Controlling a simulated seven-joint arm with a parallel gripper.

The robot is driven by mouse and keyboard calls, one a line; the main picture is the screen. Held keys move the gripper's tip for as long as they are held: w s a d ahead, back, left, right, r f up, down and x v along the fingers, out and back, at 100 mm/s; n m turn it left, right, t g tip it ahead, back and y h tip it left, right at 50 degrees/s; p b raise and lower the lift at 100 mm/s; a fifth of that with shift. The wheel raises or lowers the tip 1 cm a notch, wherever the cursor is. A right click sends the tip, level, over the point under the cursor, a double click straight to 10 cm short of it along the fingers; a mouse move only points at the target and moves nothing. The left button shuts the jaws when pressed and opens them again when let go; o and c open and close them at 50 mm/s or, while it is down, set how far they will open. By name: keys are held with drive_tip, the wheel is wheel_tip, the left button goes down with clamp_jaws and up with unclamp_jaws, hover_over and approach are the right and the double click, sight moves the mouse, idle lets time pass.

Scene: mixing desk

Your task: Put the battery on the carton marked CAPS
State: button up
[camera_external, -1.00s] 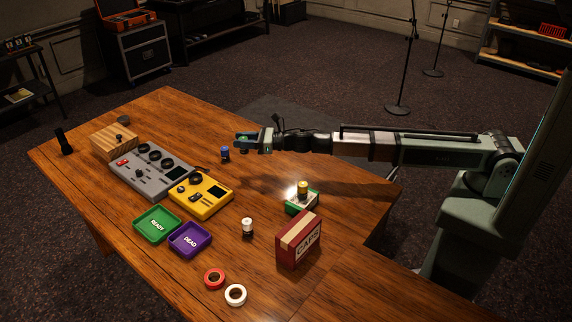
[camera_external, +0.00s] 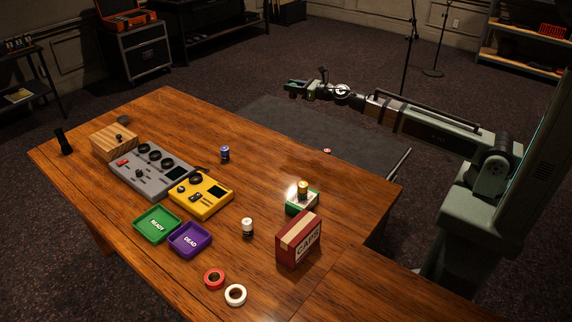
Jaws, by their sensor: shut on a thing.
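The red carton marked CAPS (camera_external: 299,240) stands upright on the front right of the table, its top bare. My gripper (camera_external: 293,86) is raised beyond the table's far edge, well away from the carton. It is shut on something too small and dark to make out. A blue battery-like cylinder (camera_external: 225,154) stands mid-table. A white-topped one (camera_external: 247,228) stands left of the carton. A yellow-topped one (camera_external: 303,189) stands on a green and white box (camera_external: 301,206) behind the carton.
A green READY tray (camera_external: 157,224), purple DEAD tray (camera_external: 190,240), yellow meter (camera_external: 202,197) and grey mixer (camera_external: 150,170) fill the left. Red tape (camera_external: 214,279) and white tape (camera_external: 235,295) lie in front. A small reddish thing (camera_external: 327,150) shows near the far edge.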

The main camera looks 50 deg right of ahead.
drive_tip(key=d+r+h, duration=0.1)
drive_tip(key=d, duration=0.4)
drive_tip(key=s+a+r+n+g+y, duration=0.1)
drive_tip(key=s+a+n+g+y, duration=0.35)
drive_tip(key=a, duration=1.35)
drive_tip(key=s+a+n+y, duration=0.2)
drive_tip(key=s+a+y, duration=0.5)
drive_tip(key=a, duration=1.2)
drive_tip(key=n+g+y, duration=0.3)
drive_tip(key=n+g, duration=0.8)
drive_tip(key=g, duration=0.5)
hover_over(299, 227)
drive_tip(key=shift+f, duration=4.05)
drive_tip(key=shift+f, duration=0.1)
